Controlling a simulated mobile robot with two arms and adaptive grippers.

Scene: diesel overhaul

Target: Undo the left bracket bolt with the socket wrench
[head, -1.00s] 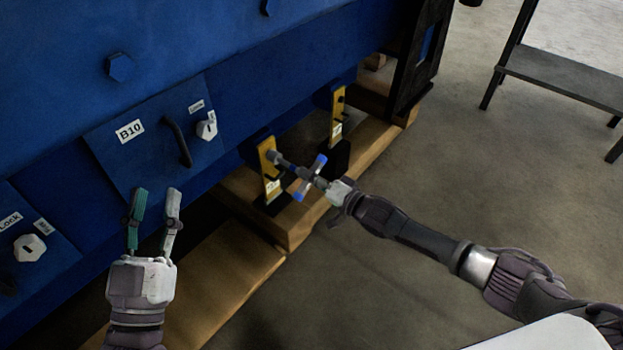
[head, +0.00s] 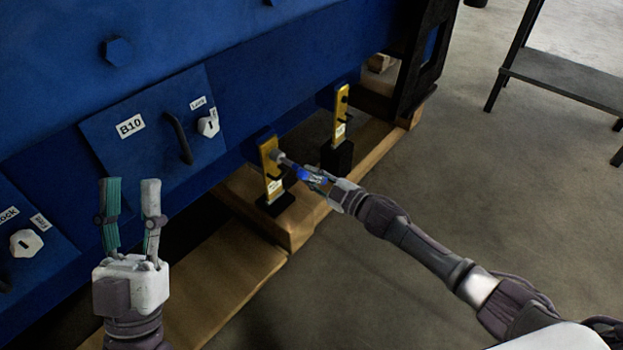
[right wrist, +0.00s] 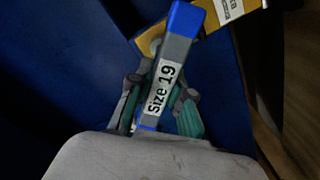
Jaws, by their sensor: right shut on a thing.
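The left yellow bracket (head: 270,169) stands upright on a black foot below the blue engine block. The socket wrench (head: 310,176), grey with blue ends, points at it, and its socket end meets the bracket's upper part; the bolt head is hidden there. My right gripper (head: 326,184) is shut on the wrench. In the right wrist view the wrench (right wrist: 172,70) has a "Size 19" label and lies between the fingers (right wrist: 160,105), with the yellow bracket (right wrist: 222,10) behind it. My left gripper (head: 132,215) is open and empty, left of the bracket, in front of the panel.
A second yellow bracket (head: 341,115) stands farther right. The B10 panel (head: 150,150) has a black handle (head: 179,138) and a white lock knob (head: 208,123). Wooden beams (head: 250,215) lie under the block. A dark bench (head: 570,80) stands at the right; the floor between is clear.

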